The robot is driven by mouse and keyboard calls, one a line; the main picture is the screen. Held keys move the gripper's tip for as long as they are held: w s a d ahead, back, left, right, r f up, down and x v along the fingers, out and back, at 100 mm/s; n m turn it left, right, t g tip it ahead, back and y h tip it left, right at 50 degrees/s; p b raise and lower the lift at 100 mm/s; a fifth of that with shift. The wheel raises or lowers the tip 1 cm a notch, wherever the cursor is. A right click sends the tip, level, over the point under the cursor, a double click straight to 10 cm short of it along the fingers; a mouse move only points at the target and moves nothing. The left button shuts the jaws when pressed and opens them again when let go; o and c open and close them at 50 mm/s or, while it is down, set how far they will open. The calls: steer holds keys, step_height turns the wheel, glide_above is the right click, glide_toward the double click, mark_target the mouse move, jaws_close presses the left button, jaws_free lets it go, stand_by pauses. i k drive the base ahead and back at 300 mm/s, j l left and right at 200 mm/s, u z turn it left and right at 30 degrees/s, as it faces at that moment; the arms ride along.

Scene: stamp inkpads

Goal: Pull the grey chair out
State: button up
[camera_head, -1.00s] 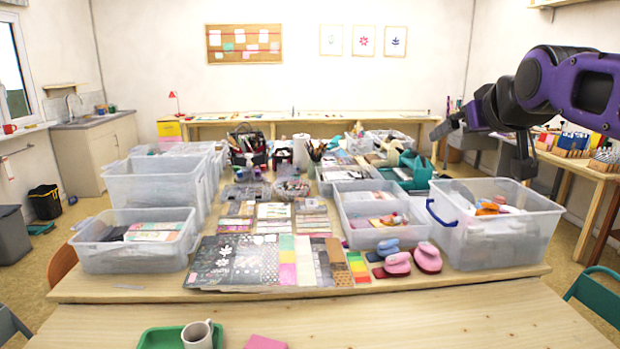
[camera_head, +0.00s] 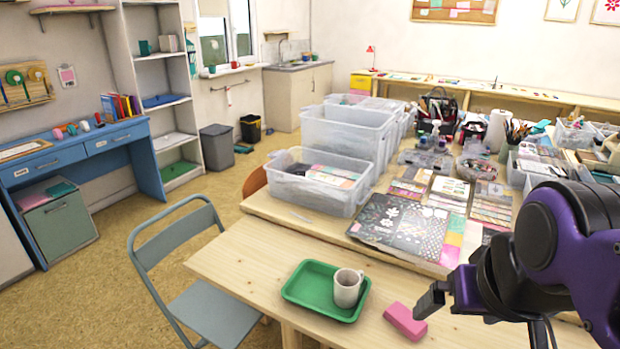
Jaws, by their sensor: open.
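The grey chair (camera_head: 207,304) is a folding chair with a blue-grey metal frame. It stands on the floor at the left side of the wooden table (camera_head: 237,257), in the lower left of the view. Its open backrest faces left and its seat reaches close to the table's edge; part of its legs is cut off by the frame. My gripper (camera_head: 428,300) is at the lower right, over the table near a pink block, well to the right of the chair. Its jaws are open and hold nothing visible.
A green tray (camera_head: 296,292) with a mug (camera_head: 347,287) and a pink block (camera_head: 405,321) lie on the near table. Clear bins (camera_head: 347,134) and paper sheets stand behind. A blue desk (camera_head: 98,140) lines the left wall. Floor (camera_head: 110,272) left of the chair is free.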

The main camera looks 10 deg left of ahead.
mark_target(223, 320)
steer(key=u, duration=1.25)
steer(key=i+j+u, duration=0.45)
steer(key=j, duration=0.2)
steer(key=i+j+u, duration=0.85)
steer(key=i+j, duration=0.15)
steer(key=i, duration=0.45)
steer(key=i+j, duration=0.15)
steer(key=i, duration=0.4)
steer(key=i+l+z, duration=0.1)
steer(key=i+z, duration=0.35)
steer(key=i+j+z, duration=0.1)
steer(key=i+z, duration=0.85)
steer(key=z, duration=0.3)
steer(key=i+j+z, duration=0.1)
steer(key=z, duration=0.25)
steer(key=i+j, duration=0.05)
steer(key=i, duration=0.05)
